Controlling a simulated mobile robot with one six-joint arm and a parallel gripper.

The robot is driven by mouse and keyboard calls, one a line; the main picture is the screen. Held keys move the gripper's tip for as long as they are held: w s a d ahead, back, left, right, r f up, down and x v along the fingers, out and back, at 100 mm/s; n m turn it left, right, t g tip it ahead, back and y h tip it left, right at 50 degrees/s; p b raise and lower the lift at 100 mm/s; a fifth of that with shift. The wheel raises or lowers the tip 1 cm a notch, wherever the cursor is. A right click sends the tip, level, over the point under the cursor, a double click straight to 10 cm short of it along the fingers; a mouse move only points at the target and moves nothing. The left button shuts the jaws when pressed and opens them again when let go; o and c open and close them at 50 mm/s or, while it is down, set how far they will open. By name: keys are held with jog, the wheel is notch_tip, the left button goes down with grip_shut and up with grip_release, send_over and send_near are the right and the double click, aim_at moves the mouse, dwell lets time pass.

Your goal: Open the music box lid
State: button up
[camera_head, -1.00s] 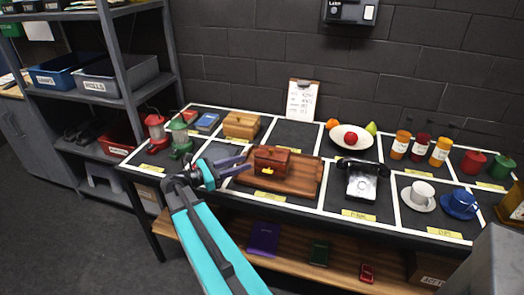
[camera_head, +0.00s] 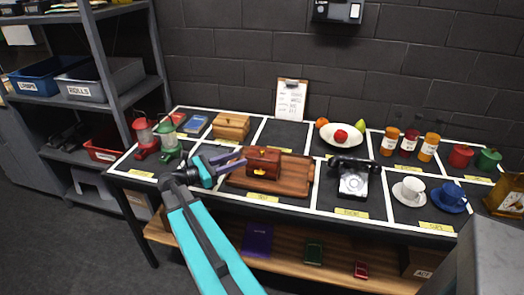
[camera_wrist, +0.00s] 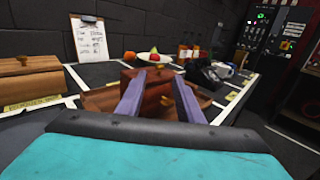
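A small reddish-brown wooden box (camera_head: 263,161) with a yellow clasp sits on a wooden tray (camera_head: 293,178) in a front section of the table. Its lid looks closed. A lighter wooden box (camera_head: 231,126) stands behind it to the left. My gripper (camera_head: 240,160) is at the left side of the reddish box, its purple fingers pointing right toward it. In the wrist view my gripper (camera_wrist: 156,80) has its two fingers apart, with the reddish box (camera_wrist: 150,92) showing between and beyond them. I cannot tell whether a finger touches the box.
Red and green lanterns (camera_head: 169,141) stand left of my gripper. A black telephone (camera_head: 353,178) is to the right of the tray. The section behind the reddish box is empty.

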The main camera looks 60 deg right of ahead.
aim_at(262, 150)
jog(key=p+x, duration=0.2)
jog(key=x, duration=0.9)
jog(key=shift+s+d, duration=0.1)
jog(key=shift+d, duration=0.1)
jog(key=shift+c, duration=0.2)
grip_shut()
